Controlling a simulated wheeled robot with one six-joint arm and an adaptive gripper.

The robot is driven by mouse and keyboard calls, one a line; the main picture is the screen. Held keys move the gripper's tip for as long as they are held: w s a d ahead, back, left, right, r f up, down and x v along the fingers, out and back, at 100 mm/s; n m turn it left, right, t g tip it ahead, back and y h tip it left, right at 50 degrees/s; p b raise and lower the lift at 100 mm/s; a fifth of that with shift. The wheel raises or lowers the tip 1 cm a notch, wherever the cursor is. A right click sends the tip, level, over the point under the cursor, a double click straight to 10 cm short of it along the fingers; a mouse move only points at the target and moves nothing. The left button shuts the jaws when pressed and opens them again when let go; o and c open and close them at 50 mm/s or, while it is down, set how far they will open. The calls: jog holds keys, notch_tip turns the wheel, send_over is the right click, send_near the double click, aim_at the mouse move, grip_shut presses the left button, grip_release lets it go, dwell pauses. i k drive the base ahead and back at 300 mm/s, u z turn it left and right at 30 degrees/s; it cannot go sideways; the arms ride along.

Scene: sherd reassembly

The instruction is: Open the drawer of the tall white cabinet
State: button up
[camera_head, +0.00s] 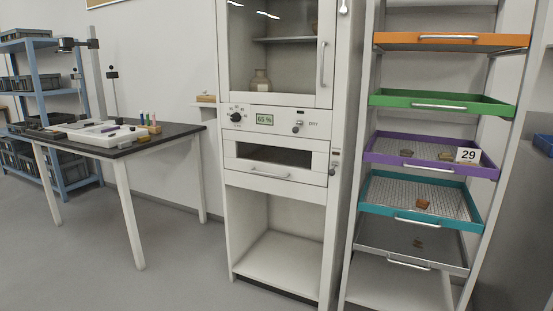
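The tall white cabinet (229,210) stands in the middle of the view. Its upper part has a glass door (270,60) with a vertical handle on the right, and it looks shut. Below is a control panel (270,121) with a dial, a small green display and a knob. Under the panel is the drawer (240,166), with a dark window and a horizontal metal handle (270,174) low on its front. The drawer looks shut. The bottom of the cabinet is an open, empty compartment. My gripper is not in view.
A rack (350,265) with colored pull-out trays stands close on the cabinet's right; several trays hold sherds, and one bears a "29" card (468,155). A dark-topped table (150,140) stands left, blue shelving (50,120) behind it. The floor (170,265) before the cabinet's left is clear.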

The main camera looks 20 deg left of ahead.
aim_at(234, 153)
jog(key=k, duration=0.6)
jog(key=u, duration=0.75)
jog(key=i, duration=1.6)
jog(key=z, duration=0.6)
